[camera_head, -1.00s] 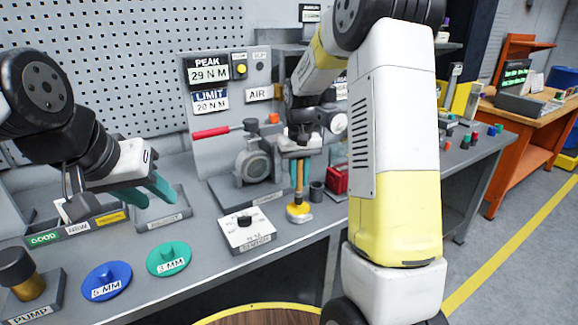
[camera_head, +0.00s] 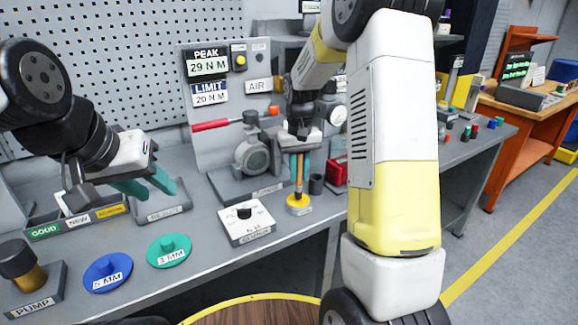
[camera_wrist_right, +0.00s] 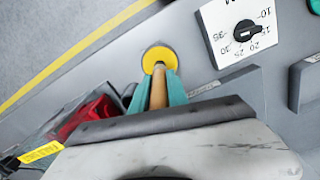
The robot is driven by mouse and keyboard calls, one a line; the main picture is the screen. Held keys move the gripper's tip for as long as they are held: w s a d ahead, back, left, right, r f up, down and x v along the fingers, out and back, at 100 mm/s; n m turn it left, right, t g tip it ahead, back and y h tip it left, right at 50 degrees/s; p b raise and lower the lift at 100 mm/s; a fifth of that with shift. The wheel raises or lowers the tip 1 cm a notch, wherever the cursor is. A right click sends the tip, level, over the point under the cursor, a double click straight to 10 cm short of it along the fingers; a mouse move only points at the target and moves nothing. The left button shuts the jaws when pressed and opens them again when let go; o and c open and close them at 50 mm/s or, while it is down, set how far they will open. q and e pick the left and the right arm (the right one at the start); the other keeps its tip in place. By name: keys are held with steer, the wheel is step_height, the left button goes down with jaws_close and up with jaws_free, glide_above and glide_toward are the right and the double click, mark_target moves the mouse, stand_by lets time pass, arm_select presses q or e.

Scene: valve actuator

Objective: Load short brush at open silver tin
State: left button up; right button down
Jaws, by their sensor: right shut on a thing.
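My right gripper (camera_head: 300,178) points down and is shut on the wooden handle of the short brush (camera_head: 299,181). The brush stands about upright, its lower end at the yellow top of the silver tin (camera_head: 299,210). The bristles are hidden, so I cannot tell how deep they sit. In the right wrist view the handle (camera_wrist_right: 158,88) lies between the teal fingers, against the round yellow surface of the tin (camera_wrist_right: 158,54). My left gripper (camera_head: 150,187) is open, its teal fingers apart and empty, above the trays at the left.
A white dial box (camera_head: 246,221) stands left of the tin. A dark cup (camera_head: 316,184) and a red block (camera_head: 337,173) are close on its right. The valve with a red lever (camera_head: 211,125) stands behind. Green (camera_head: 169,251) and blue (camera_head: 107,273) discs lie at front left.

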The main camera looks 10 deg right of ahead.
mark_target(299, 154)
steer(key=shift+f, duration=0.6)
stand_by(1.1)
steer(key=shift+r, duration=3.6)
steer(key=shift+s, duration=0.1)
